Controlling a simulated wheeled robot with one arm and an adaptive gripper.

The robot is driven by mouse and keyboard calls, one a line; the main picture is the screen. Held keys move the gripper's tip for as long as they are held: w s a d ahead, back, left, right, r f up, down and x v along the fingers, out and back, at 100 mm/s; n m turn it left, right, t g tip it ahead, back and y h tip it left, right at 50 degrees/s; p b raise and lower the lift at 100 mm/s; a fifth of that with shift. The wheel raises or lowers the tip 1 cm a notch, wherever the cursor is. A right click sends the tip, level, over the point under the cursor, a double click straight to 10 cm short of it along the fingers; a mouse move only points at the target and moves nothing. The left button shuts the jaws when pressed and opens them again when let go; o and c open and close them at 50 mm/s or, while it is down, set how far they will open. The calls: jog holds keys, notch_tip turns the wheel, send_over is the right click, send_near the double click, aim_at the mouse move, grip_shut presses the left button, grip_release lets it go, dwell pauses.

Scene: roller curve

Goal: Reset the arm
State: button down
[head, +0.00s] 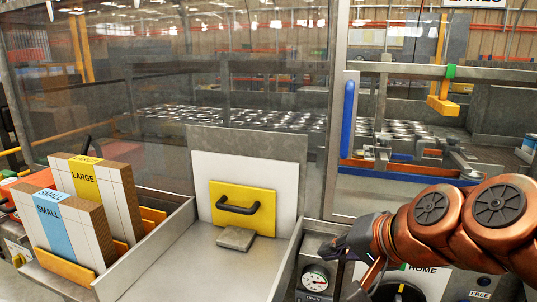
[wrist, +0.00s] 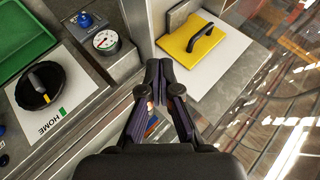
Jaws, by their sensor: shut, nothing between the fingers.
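My arm (head: 460,215) is orange-brown and reaches in from the right in the head view. My gripper (wrist: 159,70) is shut and empty in the wrist view, its dark fingertips together. In the head view the gripper (head: 345,250) is seen side-on above the control panel, just right of the metal bay. A gauge (head: 316,278) sits close below it, and the gauge also shows in the wrist view (wrist: 106,41). A black knob (wrist: 38,87) beside the HOME label (wrist: 48,121) is left of the gripper in the wrist view.
A yellow plate with a black handle (head: 243,206) stands on a white panel in the bay. Cartons marked SMALL (head: 58,228) and LARGE (head: 90,187) stand at the left. A blue handle (head: 349,104) is on the frame behind my arm. Glass panes stand behind the bay.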

jog(key=s+d+f+n+g+h+p, duration=0.2)
jog(key=s+f+g, duration=0.3)
jog(key=s, duration=0.5)
jog(key=s+d+f+n+g+h+p, duration=0.2)
jog(key=s+d+f+n+g+h, duration=0.1)
jog(key=s+f, duration=0.5)
jog(key=s+d+g+h, duration=0.1)
jog(key=s+d, duration=0.1)
jog(key=s, duration=0.1)
jog(key=shift+f+n+g, duration=0.2)
jog(key=shift+n+g, duration=0.2)
jog(key=shift+s+d, duration=0.1)
